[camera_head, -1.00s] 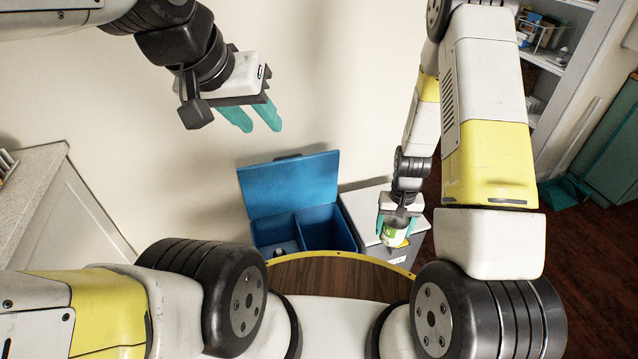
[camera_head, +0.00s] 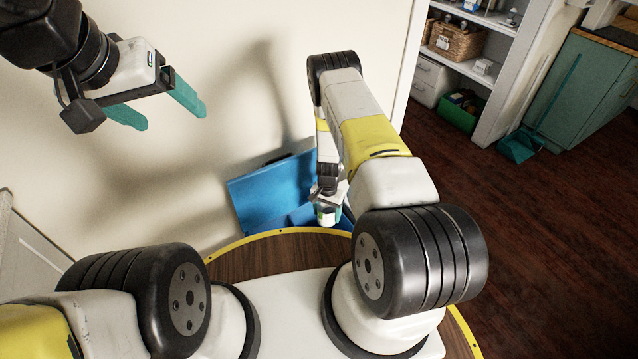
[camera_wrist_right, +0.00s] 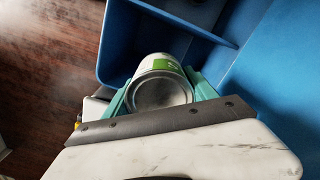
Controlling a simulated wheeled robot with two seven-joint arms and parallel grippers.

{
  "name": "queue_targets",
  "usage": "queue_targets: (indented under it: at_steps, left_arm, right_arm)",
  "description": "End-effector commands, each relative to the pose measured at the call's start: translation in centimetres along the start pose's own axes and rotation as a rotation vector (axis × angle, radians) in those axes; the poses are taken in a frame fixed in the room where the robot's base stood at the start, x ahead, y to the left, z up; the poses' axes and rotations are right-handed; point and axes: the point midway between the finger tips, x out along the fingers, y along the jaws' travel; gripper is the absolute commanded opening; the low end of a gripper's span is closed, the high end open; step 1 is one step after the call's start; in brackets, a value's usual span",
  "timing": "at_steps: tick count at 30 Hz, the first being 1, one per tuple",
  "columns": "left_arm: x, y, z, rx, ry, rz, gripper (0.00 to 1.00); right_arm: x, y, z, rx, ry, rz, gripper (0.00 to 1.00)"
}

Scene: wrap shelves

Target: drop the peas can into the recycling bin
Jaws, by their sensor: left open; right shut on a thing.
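The peas can (camera_wrist_right: 163,85), white and green with a metal end, is held between the teal fingers of my right gripper (camera_wrist_right: 160,92). In the head view the can (camera_head: 327,215) shows small at the end of my right arm, in front of the blue recycling bin (camera_head: 270,194). In the right wrist view the bin's open compartments (camera_wrist_right: 150,35) lie just beyond the can, with a divider between them. My left gripper (camera_head: 160,108) is open and empty, high at the upper left near the wall.
A white shelf unit (camera_head: 468,64) with a basket (camera_head: 455,41) and a green crate (camera_head: 460,110) stands at the back right. A teal dustpan (camera_head: 517,146) rests by a green cabinet (camera_head: 585,92). The dark wooden floor on the right is clear.

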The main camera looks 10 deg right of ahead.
Motion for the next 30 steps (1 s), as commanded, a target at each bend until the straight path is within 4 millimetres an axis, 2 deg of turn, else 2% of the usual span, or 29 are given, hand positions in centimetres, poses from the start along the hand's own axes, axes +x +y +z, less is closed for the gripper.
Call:
queue_targets:
  at_steps: [15, 27, 28, 30]
  left_arm:
    - [0.0, 0.0, 0.0, 0.0, 0.0, 0.0, 0.79]
    - [0.0, 0.0, 0.0, 0.0, 0.0, 0.0, 0.79]
    - [0.0, 0.0, 0.0, 0.0, 0.0, 0.0, 0.79]
    - [0.0, 0.0, 0.0, 0.0, 0.0, 0.0, 0.79]
  right_arm:
    - [5.2, 0.0, 0.0, 0.002, 0.0, 0.0, 0.26]
    - [5.8, 0.0, 0.0, 0.001, 0.0, 0.0, 0.26]
    - [5.8, 0.0, 0.0, 0.001, 0.0, 0.0, 0.7]
    - [5.8, 0.0, 0.0, 0.001, 0.0, 0.0, 0.83]
